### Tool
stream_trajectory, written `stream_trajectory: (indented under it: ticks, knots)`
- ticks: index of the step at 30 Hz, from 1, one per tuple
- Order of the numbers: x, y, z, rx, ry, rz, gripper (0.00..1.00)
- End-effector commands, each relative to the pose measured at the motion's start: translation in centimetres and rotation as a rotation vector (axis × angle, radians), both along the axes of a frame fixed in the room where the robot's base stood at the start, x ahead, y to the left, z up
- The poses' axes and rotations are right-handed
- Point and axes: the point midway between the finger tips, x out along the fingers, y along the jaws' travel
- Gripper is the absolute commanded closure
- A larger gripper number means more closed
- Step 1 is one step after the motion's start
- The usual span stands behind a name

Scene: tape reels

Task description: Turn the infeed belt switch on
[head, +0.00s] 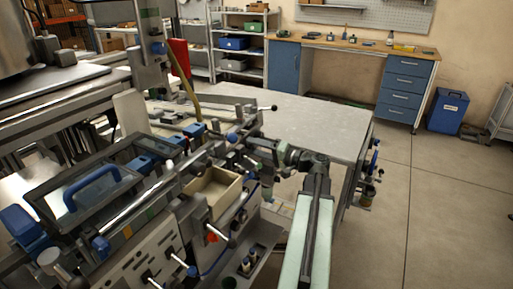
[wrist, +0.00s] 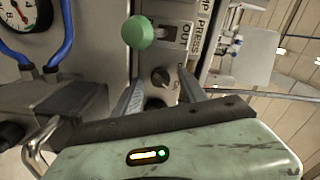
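My gripper (wrist: 160,74) is open in the wrist view, its two fingers apart on either side of a dark round knob (wrist: 160,77) on a grey panel. I cannot tell whether either finger touches the knob. A second round part (wrist: 154,103) shows lower between the fingers. Above the knob is a dark switch (wrist: 175,47) beside a label reading "OUT". A green round button (wrist: 137,32) stands out to its upper left. No label reading infeed belt is legible, so I cannot tell which control is that switch. In the head view my arm reaches to the machine's right end, fingertips unclear.
A gauge (wrist: 20,14) with blue hoses (wrist: 66,35) is left of the panel. In the head view, a wooden-sided box (head: 214,190) and several levers crowd the machine front. A grey table (head: 290,118) lies behind my arm. The floor (head: 445,205) at right is clear.

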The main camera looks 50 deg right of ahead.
Motion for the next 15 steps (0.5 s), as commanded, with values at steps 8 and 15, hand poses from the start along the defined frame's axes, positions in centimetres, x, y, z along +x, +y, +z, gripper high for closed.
stream_trajectory:
  ticks: [8,15]
  knots:
    - [-2.6,-0.6,0.0,0.000,0.000,-0.003,0.51]
    - [-6.7,-1.7,0.0,0.000,0.000,-0.001,0.51]
